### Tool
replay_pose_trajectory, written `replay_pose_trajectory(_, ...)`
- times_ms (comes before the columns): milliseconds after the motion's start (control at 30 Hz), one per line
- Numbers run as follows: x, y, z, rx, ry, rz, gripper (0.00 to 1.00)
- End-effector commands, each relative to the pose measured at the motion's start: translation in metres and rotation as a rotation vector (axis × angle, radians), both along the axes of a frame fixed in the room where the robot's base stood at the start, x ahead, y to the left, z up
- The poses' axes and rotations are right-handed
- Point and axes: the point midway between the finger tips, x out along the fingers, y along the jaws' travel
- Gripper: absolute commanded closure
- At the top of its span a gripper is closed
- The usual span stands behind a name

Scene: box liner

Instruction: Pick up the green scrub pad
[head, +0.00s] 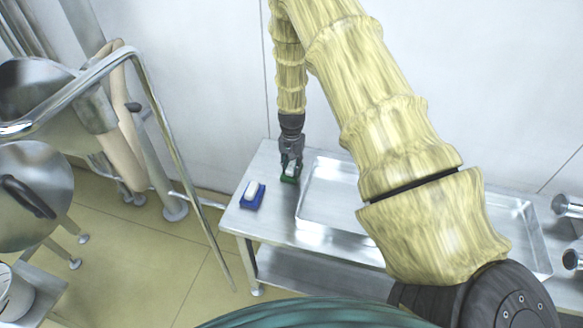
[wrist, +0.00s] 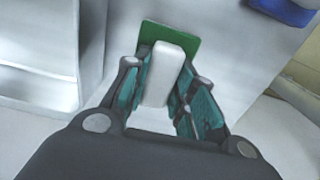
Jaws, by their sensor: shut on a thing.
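The green scrub pad (head: 290,179) is at the back left of the steel table, with a white block-shaped handle on a flat green base. In the wrist view its green base (wrist: 186,40) shows beyond the fingertips, and its white handle (wrist: 163,75) sits between the fingers. My gripper (head: 290,168) points down over the pad. It also shows in the wrist view (wrist: 160,82), shut on the white handle with a finger on each side. I cannot tell whether the pad touches the tabletop or is just above it.
A blue scrub pad with a white top (head: 251,195) lies on the table to the left, near its edge. A shallow steel basin (head: 303,203) is just to the right. A wall is behind. Steel machinery and a rail (head: 165,130) stand left of the table (head: 240,222).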

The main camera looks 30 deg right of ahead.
Motion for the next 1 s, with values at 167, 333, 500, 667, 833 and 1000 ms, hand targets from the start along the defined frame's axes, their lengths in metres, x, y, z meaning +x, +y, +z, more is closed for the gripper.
replay_pose_trajectory(167, 0.000, 0.000, 0.008, 0.000, 0.000, 0.000, 0.97)
replay_pose_trajectory(333, 0.000, -0.001, 0.024, -0.001, -0.002, 0.000, 0.97)
replay_pose_trajectory(500, -0.014, 0.014, 0.033, 0.001, 0.002, 0.001, 0.97)
replay_pose_trajectory(667, -0.040, 0.038, 0.037, 0.002, 0.001, 0.001, 0.97)
replay_pose_trajectory(833, -0.069, 0.066, 0.041, 0.001, 0.001, 0.001, 0.97)
replay_pose_trajectory(1000, -0.093, 0.089, 0.044, 0.000, 0.001, 0.002, 0.97)
